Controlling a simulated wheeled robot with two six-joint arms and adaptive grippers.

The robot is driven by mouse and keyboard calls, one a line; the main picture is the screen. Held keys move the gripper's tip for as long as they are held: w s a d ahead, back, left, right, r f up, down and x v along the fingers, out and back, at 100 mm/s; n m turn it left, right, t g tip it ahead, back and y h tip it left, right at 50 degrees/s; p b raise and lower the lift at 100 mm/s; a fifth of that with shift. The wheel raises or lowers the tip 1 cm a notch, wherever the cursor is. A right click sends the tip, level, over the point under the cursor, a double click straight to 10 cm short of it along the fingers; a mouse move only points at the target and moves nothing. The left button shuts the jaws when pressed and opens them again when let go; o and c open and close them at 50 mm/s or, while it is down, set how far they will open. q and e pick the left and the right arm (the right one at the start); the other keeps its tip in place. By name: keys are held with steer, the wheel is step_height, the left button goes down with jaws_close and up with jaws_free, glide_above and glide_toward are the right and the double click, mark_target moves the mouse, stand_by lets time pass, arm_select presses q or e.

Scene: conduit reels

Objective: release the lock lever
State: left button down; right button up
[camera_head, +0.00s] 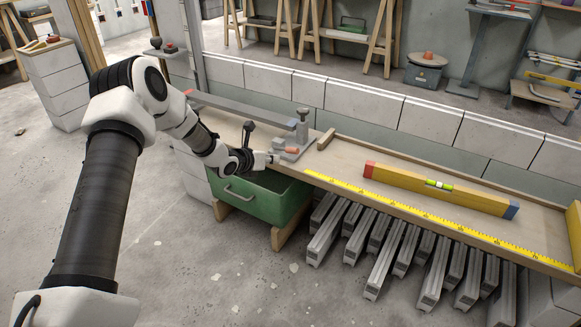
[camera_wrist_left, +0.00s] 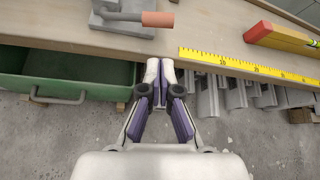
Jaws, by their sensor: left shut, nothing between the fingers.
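The lock lever, with an orange grip (camera_head: 291,150), belongs to a grey metal clamp (camera_head: 303,128) on the wooden bench. In the left wrist view the orange grip (camera_wrist_left: 157,19) lies level at the top, pointing right, on a grey base (camera_wrist_left: 120,25). My left gripper (camera_head: 272,158) is shut and empty at the bench's front edge, just left of the grip in the head view. In the left wrist view its fingertips (camera_wrist_left: 160,70) meet below the orange grip, with a gap of bare bench between. My right gripper is not in view.
A grey bar (camera_head: 245,109) lies along the bench left of the clamp. A yellow tape (camera_head: 430,219) runs along the front edge; a yellow level (camera_head: 430,187) lies behind it. A green drawer (camera_head: 262,200) and several grey profiles (camera_head: 385,265) are below the bench.

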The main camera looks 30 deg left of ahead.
mark_target(286, 149)
arm_select(q)
steer(key=b+x, duration=0.4)
steer(key=x, duration=0.5)
steer(key=shift+d+f, duration=0.1)
steer(key=shift+f, duration=0.1)
steer(key=shift+w+f, duration=0.1)
steer(key=shift+w, duration=0.3)
steer(key=shift+d, duration=0.15)
